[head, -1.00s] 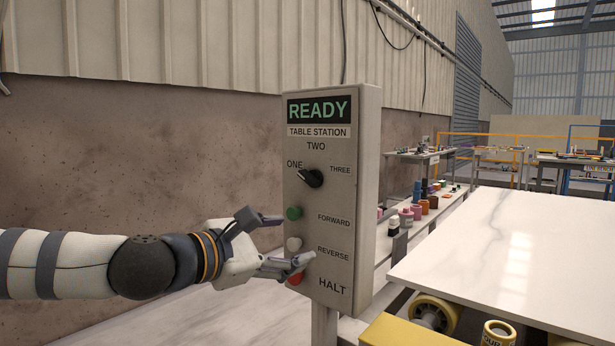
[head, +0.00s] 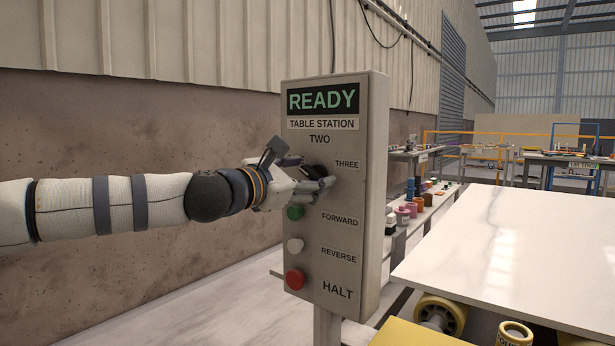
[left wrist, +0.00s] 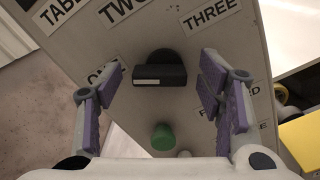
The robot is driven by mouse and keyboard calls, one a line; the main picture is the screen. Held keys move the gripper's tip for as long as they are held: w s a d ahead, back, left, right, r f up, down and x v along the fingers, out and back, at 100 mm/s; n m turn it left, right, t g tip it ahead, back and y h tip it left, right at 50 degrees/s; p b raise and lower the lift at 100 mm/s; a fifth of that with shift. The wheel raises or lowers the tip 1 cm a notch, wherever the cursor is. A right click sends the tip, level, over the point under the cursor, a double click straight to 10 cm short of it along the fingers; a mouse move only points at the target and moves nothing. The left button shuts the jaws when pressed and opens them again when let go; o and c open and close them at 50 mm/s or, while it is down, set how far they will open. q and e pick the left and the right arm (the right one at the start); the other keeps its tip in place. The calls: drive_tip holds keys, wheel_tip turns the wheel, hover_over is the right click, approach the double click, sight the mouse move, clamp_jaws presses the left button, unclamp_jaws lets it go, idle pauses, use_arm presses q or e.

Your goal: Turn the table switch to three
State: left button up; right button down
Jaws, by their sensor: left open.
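The table station box (head: 361,230) stands upright on a post, with READY lit on its display. Its black rotary switch (head: 318,171) lies between the labels ONE, TWO and THREE. In the left wrist view the switch knob (left wrist: 160,76) has a white mark on its left part, toward the ONE label. My left gripper (head: 306,174) is open at the switch and hides the ONE label in the head view. In the left wrist view its fingers (left wrist: 160,95) stand to either side of the knob, apart from it. My right gripper is not in view.
Below the switch are a green button (head: 295,212), a white button (head: 295,245) and a red HALT button (head: 295,279). A white stone slab (head: 500,265) lies on a roller table to the right. A wall stands behind the box.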

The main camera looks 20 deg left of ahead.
use_arm(q)
drive_tip(key=shift+w, duration=0.15)
drive_tip(key=c, duration=1.1)
drive_tip(key=shift+c, duration=0.2)
